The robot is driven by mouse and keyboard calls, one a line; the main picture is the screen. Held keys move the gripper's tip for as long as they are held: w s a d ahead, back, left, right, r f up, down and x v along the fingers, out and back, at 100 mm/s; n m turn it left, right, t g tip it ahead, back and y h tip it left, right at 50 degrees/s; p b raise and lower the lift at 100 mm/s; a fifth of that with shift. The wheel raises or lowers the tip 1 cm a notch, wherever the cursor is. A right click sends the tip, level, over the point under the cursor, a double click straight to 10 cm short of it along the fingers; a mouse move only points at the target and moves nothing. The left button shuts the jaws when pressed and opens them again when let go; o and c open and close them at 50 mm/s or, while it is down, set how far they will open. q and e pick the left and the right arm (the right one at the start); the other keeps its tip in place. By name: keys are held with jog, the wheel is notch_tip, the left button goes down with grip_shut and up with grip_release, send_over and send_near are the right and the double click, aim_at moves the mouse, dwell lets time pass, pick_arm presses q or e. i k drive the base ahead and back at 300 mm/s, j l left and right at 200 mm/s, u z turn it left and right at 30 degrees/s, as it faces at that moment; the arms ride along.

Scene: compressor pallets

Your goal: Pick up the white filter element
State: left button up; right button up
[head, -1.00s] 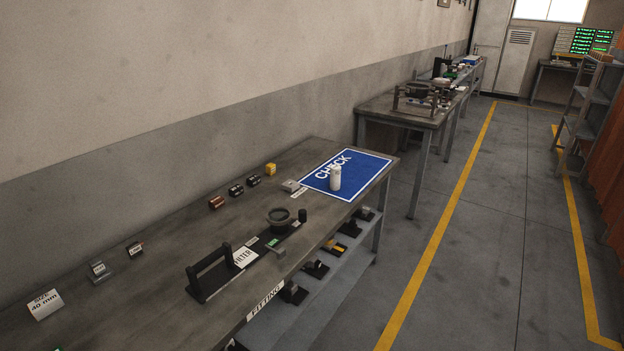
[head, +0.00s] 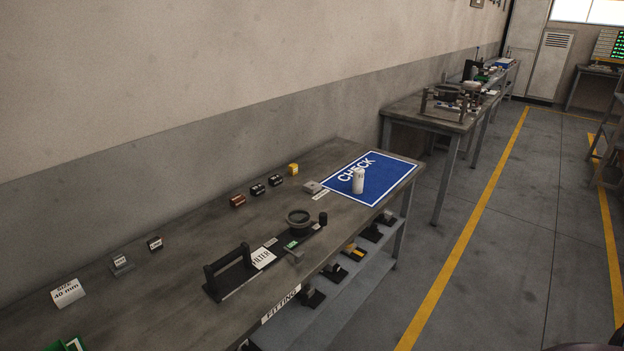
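The white filter element (head: 358,180) is a small white cylinder. It stands upright on the blue mat marked CHECK (head: 393,190), at the far right end of the near workbench (head: 150,291). Nothing touches it in the head view. Neither of my grippers is in view.
A black fixture with a handle frame (head: 230,270) and a round ring holder (head: 299,222) lies on the bench near a FILTER label (head: 262,257). Several small blocks line the back. Parts sit on the lower shelf (head: 343,296).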

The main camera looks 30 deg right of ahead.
aim_at(358, 174)
jog(key=l+u, duration=0.75)
jog(key=k+l+u, duration=0.25)
jog(key=l, duration=0.15)
jog(key=k+l+u, duration=0.1)
jog(key=l+u, duration=0.15)
jog(key=k+l+u, duration=0.15)
jog(key=l, duration=0.3)
jog(key=k+l+u, duration=0.15)
jog(key=k+l, duration=0.4)
jog(key=l, duration=0.15)
jog(key=k+l, duration=0.2)
jog(key=l, duration=0.2)
jog(key=l+u, duration=0.05)
